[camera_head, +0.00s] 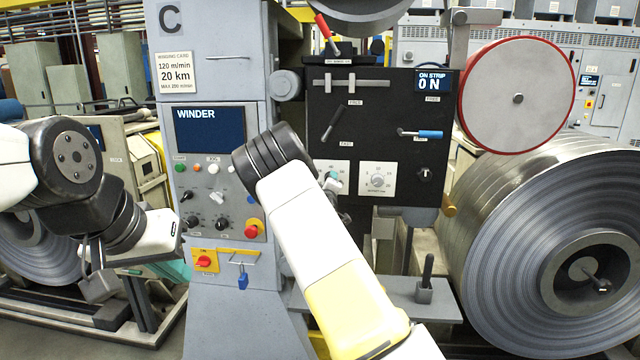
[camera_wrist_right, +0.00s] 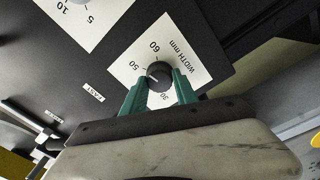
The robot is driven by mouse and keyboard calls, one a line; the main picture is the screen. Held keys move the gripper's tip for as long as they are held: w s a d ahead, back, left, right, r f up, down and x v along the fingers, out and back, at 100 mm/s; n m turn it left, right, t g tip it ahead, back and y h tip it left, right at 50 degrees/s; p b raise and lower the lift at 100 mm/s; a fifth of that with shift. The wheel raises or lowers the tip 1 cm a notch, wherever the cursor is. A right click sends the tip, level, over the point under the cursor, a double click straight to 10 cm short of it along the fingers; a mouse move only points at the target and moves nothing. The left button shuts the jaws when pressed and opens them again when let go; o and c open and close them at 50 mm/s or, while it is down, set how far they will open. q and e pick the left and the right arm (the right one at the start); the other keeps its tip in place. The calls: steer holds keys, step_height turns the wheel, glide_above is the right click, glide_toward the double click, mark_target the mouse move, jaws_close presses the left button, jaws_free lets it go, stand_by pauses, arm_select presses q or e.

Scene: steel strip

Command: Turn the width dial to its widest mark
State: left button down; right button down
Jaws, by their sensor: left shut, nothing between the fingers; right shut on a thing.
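The width dial (camera_wrist_right: 160,73) is a dark round knob on a white plate (camera_wrist_right: 188,52) lettered "WIDTH mm", seen upside down in the right wrist view. The marks 60, 50 and 30 are readable. The knob's pale pointer appears to face about 50, though it is small. My right gripper (camera_wrist_right: 158,92) is shut on the knob, one teal finger on each side. My left gripper (camera_head: 177,271) is shut and empty at the lower left, away from the dial.
A second dial (camera_head: 378,181) sits on its own white plate close right of the width dial. Levers, including a blue-handled one (camera_head: 428,134), stick out of the black panel. The winder panel (camera_head: 211,128) stands left, a large steel coil (camera_head: 480,260) right.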

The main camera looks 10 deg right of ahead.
steer(key=shift+f+m+h, duration=0.1)
steer(key=shift+m+h, duration=0.2)
steer(key=shift+m, duration=4)
steer(key=c, duration=0.9)
jaws_free()
steer(key=shift+c, duration=0.2)
steer(key=v, duration=0.8)
steer(key=shift+w, duration=0.1)
